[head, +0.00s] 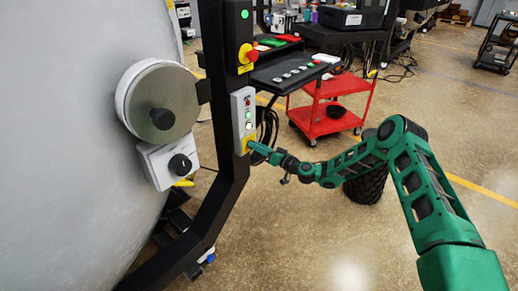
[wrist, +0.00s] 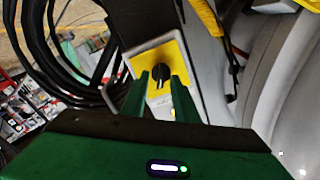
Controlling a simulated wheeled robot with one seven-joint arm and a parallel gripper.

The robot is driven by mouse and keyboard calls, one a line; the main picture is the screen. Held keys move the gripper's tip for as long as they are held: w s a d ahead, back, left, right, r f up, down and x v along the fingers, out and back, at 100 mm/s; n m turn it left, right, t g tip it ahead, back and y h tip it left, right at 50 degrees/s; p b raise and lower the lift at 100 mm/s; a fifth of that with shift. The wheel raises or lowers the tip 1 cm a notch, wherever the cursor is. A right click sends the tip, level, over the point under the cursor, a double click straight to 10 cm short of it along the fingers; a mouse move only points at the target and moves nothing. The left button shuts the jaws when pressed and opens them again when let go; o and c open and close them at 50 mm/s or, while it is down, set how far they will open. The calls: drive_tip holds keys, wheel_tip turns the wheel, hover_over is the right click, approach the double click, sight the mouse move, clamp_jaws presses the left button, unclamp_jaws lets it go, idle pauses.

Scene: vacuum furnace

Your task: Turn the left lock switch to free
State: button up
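A black rotary switch knob (wrist: 158,74) sits on a yellow plate (wrist: 172,58) at the end of a grey box in the wrist view. In the head view this yellow plate (head: 247,144) is at the bottom of the grey button panel (head: 242,112) on the black post; my gripper hides its knob. My gripper (head: 252,147) is at the plate. In the wrist view my gripper (wrist: 160,79) is open, its two green fingers on either side of the knob with gaps showing. I cannot tell whether the fingertips reach past the knob. The lettering around the knob is unreadable.
Another black knob (head: 180,165) is on a white box on the large grey vessel (head: 70,150), below a round cover (head: 160,103). A red emergency button (head: 251,56) is higher on the post. Black cables (wrist: 50,55) hang close left in the wrist view. A red cart (head: 325,118) stands behind.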

drive_tip(key=v, duration=1)
drive_tip(key=shift+s+d, duration=0.2)
drive_tip(key=shift+d, duration=0.1)
